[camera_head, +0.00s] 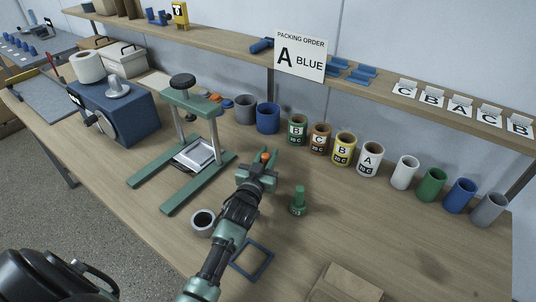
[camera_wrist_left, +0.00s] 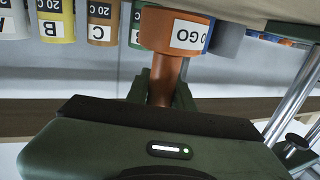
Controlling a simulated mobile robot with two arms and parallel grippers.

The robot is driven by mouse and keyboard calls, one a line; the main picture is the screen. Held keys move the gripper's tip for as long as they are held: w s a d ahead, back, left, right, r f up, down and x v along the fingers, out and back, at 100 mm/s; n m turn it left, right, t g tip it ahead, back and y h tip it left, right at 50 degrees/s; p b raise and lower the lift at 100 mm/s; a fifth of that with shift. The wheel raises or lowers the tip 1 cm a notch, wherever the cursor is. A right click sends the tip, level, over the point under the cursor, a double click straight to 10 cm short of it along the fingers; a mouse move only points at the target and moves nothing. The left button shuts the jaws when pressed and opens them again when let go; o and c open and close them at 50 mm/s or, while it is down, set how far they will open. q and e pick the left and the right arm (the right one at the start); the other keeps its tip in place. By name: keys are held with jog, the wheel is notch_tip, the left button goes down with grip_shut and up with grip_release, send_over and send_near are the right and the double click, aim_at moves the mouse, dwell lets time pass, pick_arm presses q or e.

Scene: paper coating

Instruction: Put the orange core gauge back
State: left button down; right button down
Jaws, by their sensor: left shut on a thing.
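My left gripper (camera_head: 266,161) is shut on the orange core gauge (camera_head: 265,156), above the middle of the table, right of the green press frame. In the left wrist view the gauge (camera_wrist_left: 158,30) shows a wide orange head with a white label reading "GO" and a narrower stem held between the fingers (camera_wrist_left: 163,90). Most of the gauge is hidden by the gripper in the head view. A green gauge (camera_head: 299,203) stands upright on the table to the right of the gripper. My right gripper is not in view.
Labelled cores, including the yellow one (camera_head: 343,149), and plain cores line the table's back under the shelf (camera_head: 225,38). The press frame (camera_head: 182,133), a small grey cup (camera_head: 203,223), a blue square frame (camera_head: 252,261) and a cardboard piece (camera_head: 345,284) are nearby.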

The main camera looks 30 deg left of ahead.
pick_arm(q)
jog(key=shift+f, duration=0.25)
jog(key=c, duration=1.2)
grip_release()
jog(key=shift+r, duration=0.1)
jog(key=shift+r, duration=0.35)
jog(key=shift+s+r+p, duration=0.15)
jog(key=shift+r+p, duration=0.1)
jog(key=shift+p, duration=0.15)
jog(key=s+d+b, duration=0.1)
jog(key=s+d, duration=0.1)
jog(key=s, duration=0.9)
jog(key=shift+s+b, duration=0.3)
jog(key=shift+b, duration=0.1)
jog(key=shift+f, duration=0.1)
